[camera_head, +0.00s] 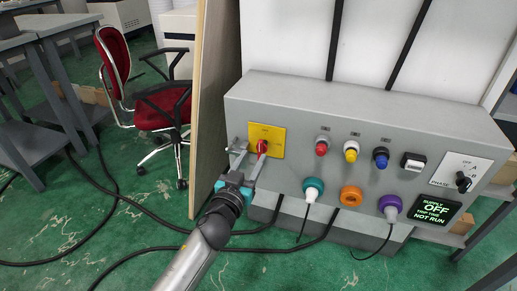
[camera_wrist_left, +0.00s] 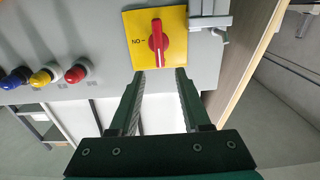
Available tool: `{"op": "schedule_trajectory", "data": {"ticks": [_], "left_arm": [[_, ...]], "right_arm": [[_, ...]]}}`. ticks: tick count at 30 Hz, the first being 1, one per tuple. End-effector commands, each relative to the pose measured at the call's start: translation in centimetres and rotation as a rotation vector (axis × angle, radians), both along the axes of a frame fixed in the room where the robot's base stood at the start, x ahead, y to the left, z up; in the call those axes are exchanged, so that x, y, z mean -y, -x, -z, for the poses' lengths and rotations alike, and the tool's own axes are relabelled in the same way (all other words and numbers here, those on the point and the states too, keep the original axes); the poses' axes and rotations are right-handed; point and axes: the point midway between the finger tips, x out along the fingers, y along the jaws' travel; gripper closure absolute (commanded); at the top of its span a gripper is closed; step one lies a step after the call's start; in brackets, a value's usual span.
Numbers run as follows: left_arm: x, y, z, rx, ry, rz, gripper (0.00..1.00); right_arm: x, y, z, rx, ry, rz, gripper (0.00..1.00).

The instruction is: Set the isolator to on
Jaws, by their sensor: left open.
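The isolator is a yellow plate (camera_head: 274,138) with a red rotary handle (camera_head: 262,147) at the left end of the grey control panel. In the left wrist view the red handle (camera_wrist_left: 157,42) stands vertical on the yellow plate (camera_wrist_left: 176,20), with "ON" printed to its left. My left gripper (camera_head: 250,160) is open in front of the isolator. In the left wrist view its empty fingers (camera_wrist_left: 160,74) point at the handle's near end, one to each side; contact cannot be told. My right gripper is not in view.
A metal bracket (camera_wrist_left: 210,20) sits beside the yellow plate. Red (camera_head: 322,147), yellow (camera_head: 351,150) and blue (camera_head: 381,157) buttons line the panel. Plugs with cables are below. A display (camera_head: 434,215) reads "SUPPLY OFF" and "NOT RUN". A board (camera_head: 212,100) stands left of the panel.

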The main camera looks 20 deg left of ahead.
Motion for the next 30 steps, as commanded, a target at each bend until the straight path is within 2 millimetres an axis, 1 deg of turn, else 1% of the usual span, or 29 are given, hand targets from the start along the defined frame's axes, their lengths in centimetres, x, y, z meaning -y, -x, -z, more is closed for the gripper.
{"op": "schedule_trajectory", "data": {"ticks": [1,6,12,18,26,30], "left_arm": [[0.0,-0.9,0.0,0.002,-0.002,0.0,0.53],[0.1,-3.2,0.0,0.002,-0.002,0.0,0.53],[0.2,-5.0,0.1,0.0,0.0,0.0,0.53],[0.2,-5.8,0.0,-0.001,0.0,0.0,0.53],[0.2,-5.8,0.0,-0.001,0.0,0.0,0.53],[0.2,-5.8,0.0,-0.001,0.0,0.0,0.68]], "right_arm": [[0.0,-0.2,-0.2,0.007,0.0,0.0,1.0],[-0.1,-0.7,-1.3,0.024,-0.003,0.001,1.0],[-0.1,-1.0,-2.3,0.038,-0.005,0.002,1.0],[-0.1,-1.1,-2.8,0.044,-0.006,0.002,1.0],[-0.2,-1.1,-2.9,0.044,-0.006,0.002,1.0],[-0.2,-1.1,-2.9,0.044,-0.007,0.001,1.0]]}}
